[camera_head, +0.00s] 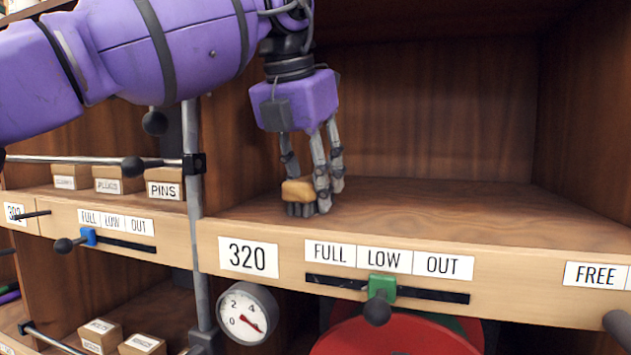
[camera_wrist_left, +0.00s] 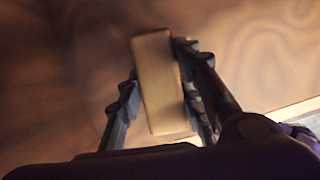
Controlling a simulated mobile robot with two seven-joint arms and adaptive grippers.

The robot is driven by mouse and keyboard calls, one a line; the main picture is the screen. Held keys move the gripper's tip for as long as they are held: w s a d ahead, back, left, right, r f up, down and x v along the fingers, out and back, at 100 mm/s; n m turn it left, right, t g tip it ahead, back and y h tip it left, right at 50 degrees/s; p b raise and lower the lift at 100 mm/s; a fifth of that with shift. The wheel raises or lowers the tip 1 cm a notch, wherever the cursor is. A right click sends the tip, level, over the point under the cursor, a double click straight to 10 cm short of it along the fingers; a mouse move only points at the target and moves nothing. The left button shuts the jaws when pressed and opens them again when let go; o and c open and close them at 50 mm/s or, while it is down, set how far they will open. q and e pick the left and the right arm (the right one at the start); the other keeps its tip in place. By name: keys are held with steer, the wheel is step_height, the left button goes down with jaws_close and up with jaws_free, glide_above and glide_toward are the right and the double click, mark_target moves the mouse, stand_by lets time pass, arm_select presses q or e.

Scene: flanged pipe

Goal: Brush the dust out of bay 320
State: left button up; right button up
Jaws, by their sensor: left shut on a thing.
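Bay 320 is an open wooden compartment with a bare floor (camera_head: 430,208) and a front rail that carries the label 320 (camera_head: 248,257). My left gripper (camera_head: 313,200) is inside the bay at its left front, fingers pointing down. It is shut on a tan wooden block, the brush back (camera_head: 297,190). In the left wrist view the brush (camera_wrist_left: 160,82) sits between the fingers of the gripper (camera_wrist_left: 160,95). Dark bristles seem to show under the brush, at the bay floor; contact is hard to tell. No distinct dust can be made out. My right gripper is not in view.
A green slider (camera_head: 382,288) on the front rail stands at LOW. A metal post (camera_head: 195,220) rises left of the bay, with a gauge (camera_head: 247,312) below the rail. Small labelled boxes (camera_head: 119,180) stand in the left bay. The bay's middle and right are clear.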

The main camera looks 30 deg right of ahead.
arm_select(q)
steer(key=shift+s+d, duration=1.05)
steer(key=shift+s, duration=0.2)
step_height(320, 180, up, 2)
steer(key=shift+w+r, duration=0.1)
steer(key=shift+r, duration=0.45)
steer(key=s+a, duration=1.3)
steer(key=a, duration=0.2)
steer(key=shift+a, duration=0.2)
